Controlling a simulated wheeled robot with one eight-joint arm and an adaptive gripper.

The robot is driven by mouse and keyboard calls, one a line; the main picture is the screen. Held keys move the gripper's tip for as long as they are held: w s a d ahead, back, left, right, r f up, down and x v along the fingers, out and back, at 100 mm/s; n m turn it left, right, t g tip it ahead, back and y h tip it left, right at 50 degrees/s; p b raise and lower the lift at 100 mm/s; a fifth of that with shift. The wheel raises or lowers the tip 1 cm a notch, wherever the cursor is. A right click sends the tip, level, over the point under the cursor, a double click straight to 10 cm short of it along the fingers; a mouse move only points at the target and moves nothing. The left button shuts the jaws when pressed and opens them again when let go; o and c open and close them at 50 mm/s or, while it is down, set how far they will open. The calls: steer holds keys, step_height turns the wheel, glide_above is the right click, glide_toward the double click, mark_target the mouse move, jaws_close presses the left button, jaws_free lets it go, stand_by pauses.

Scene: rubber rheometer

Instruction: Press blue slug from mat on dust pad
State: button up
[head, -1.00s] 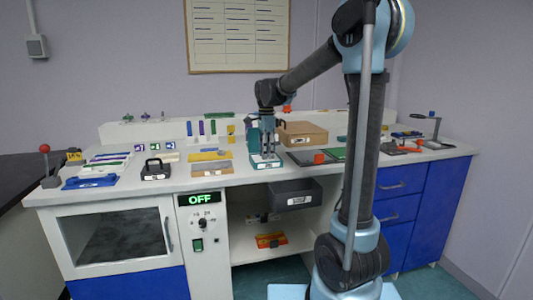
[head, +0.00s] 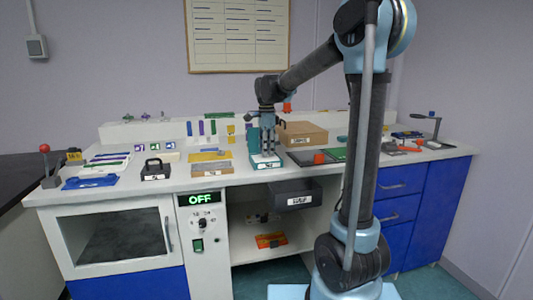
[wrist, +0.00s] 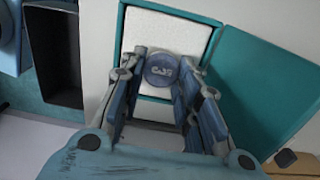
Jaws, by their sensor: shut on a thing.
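In the wrist view, the blue slug (wrist: 161,69) is a round disc with pale lettering on its face. My gripper (wrist: 160,76) is shut on it, with one finger at each side. The slug is over the white dust pad (wrist: 172,32), which lies in a teal open case; I cannot tell whether it touches the pad. In the head view, my gripper (head: 267,147) points straight down over the pad's case (head: 265,162). The slug is too small to make out there. A dark mat (head: 298,156) lies right of the case.
The teal lid (wrist: 262,75) stands open beside the pad. A black carry box (head: 155,170) and a blue tray (head: 90,182) stand left. A dark bin (head: 292,196) hangs below the bench edge.

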steer(key=shift+r, duration=2.95)
